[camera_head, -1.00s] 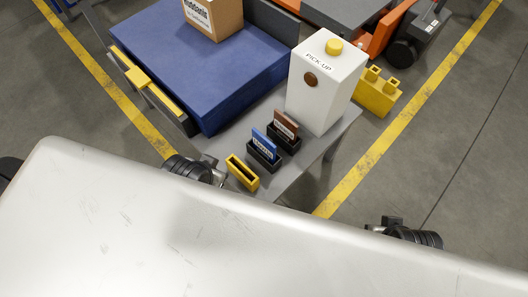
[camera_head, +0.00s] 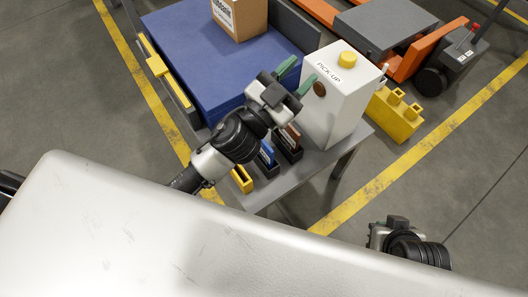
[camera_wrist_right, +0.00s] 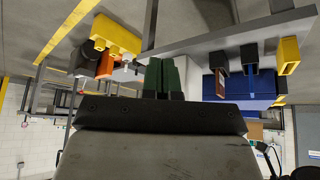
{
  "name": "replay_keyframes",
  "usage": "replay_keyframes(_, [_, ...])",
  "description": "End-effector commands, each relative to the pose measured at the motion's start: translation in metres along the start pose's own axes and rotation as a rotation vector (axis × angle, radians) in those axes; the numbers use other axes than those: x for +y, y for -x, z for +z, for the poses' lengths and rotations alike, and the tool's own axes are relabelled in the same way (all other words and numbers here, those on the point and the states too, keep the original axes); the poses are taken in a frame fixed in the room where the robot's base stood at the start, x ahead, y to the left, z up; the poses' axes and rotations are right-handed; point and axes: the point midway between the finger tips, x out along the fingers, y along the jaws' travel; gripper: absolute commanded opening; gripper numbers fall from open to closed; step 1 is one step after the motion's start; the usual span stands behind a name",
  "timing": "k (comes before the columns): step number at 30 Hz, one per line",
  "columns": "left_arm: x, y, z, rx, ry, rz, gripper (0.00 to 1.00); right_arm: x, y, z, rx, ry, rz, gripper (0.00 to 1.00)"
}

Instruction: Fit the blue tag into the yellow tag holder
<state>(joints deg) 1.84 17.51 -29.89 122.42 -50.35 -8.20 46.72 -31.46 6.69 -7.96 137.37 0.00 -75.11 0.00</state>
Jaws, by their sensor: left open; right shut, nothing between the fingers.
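The blue tag (camera_head: 267,151) stands upright in a black holder (camera_head: 266,165) on the grey table, partly hidden by my left arm. The yellow tag holder (camera_head: 242,178) is beside it, nearer to me. Its top is partly covered by my arm; it also shows in the right wrist view (camera_wrist_right: 288,55). My left gripper (camera_head: 297,76) is open above the table, past the tags and close to the white PICK-UP box. Nothing is between its fingers. My right gripper (camera_wrist_right: 163,77) is shut and empty, away from the table. In the head view it is low on the right.
A brown tag (camera_head: 294,132) stands in another black holder next to the blue one. The white PICK-UP box (camera_head: 338,105) with a yellow top button stands behind. A blue platform (camera_head: 190,60) carries a cardboard box (camera_head: 239,16). A yellow block (camera_head: 395,115) is at right.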

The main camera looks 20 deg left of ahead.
Motion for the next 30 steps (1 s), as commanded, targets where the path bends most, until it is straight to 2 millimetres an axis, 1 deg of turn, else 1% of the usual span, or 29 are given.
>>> replay_keyframes(1, [0.021,-0.009,-0.014,0.112,-0.043,0.130,0.40,-0.001,-0.002,-0.003,0.024,0.001,-0.001,0.00])
replay_keyframes(2, [0.035,-0.012,-0.022,0.170,-0.066,0.217,0.40,-0.001,-0.003,-0.004,0.037,0.001,-0.002,0.00])
replay_keyframes(3, [0.054,-0.013,-0.029,0.233,-0.097,0.342,0.40,-0.001,-0.003,-0.007,0.057,0.001,-0.003,0.00])
replay_keyframes(5, [0.083,-0.008,-0.032,0.297,-0.150,0.540,0.40,-0.002,-0.003,-0.011,0.084,0.002,-0.004,0.00])
replay_keyframes(6, [0.100,-0.003,-0.028,0.316,-0.191,0.679,0.40,-0.002,-0.003,-0.014,0.103,0.003,-0.005,0.00])
replay_keyframes(7, [0.112,0.003,-0.024,0.320,-0.223,0.783,0.40,-0.003,-0.003,-0.016,0.116,0.003,-0.006,0.00])
replay_keyframes(8, [0.122,0.009,-0.016,0.310,-0.257,0.889,0.40,-0.003,-0.003,-0.018,0.130,0.003,-0.006,0.00])
replay_keyframes(9, [0.132,0.019,-0.003,0.280,-0.307,1.027,0.40,-0.003,-0.003,-0.021,0.148,0.004,-0.007,0.00])
replay_keyframes(11, [0.140,0.034,0.022,0.195,-0.388,1.227,0.40,-0.004,-0.003,-0.025,0.177,0.004,-0.008,0.00])
replay_keyframes(12, [0.140,0.044,0.041,0.113,-0.446,1.350,0.40,-0.004,-0.002,-0.028,0.195,0.004,-0.009,0.00])
replay_keyframes(14, [0.130,0.058,0.071,-0.047,-0.537,1.511,0.40,-0.005,-0.002,-0.032,0.223,0.005,-0.010,0.00])
replay_keyframes(15, [0.118,0.066,0.090,-0.172,-0.597,1.597,0.40,-0.005,-0.002,-0.034,0.239,0.005,-0.011,0.00])
replay_keyframes(17, [0.094,0.075,0.115,-0.372,-0.682,1.689,0.40,-0.006,-0.001,-0.037,0.264,0.006,-0.012,0.00])
replay_keyframes(18, [0.077,0.080,0.128,-0.505,-0.732,1.727,0.40,-0.006,0.000,-0.039,0.277,0.006,-0.013,0.00])
replay_keyframes(21, [0.036,0.087,0.149,-0.798,-0.830,1.760,0.40,-0.007,0.001,-0.044,0.306,0.006,-0.014,0.00])
replay_keyframes(24, [0.008,0.091,0.157,-0.990,-0.885,1.750,0.40,-0.007,0.002,-0.046,0.322,0.007,-0.015,0.00])
replay_keyframes(27, [-0.004,0.095,0.162,-1.078,-0.906,1.740,0.40,-0.008,0.002,-0.050,0.350,0.007,-0.016,0.00])
replay_keyframes(30, [-0.002,0.100,0.174,-1.095,-0.908,1.739,0.40,-0.009,0.003,-0.060,0.421,0.008,-0.021,0.00])
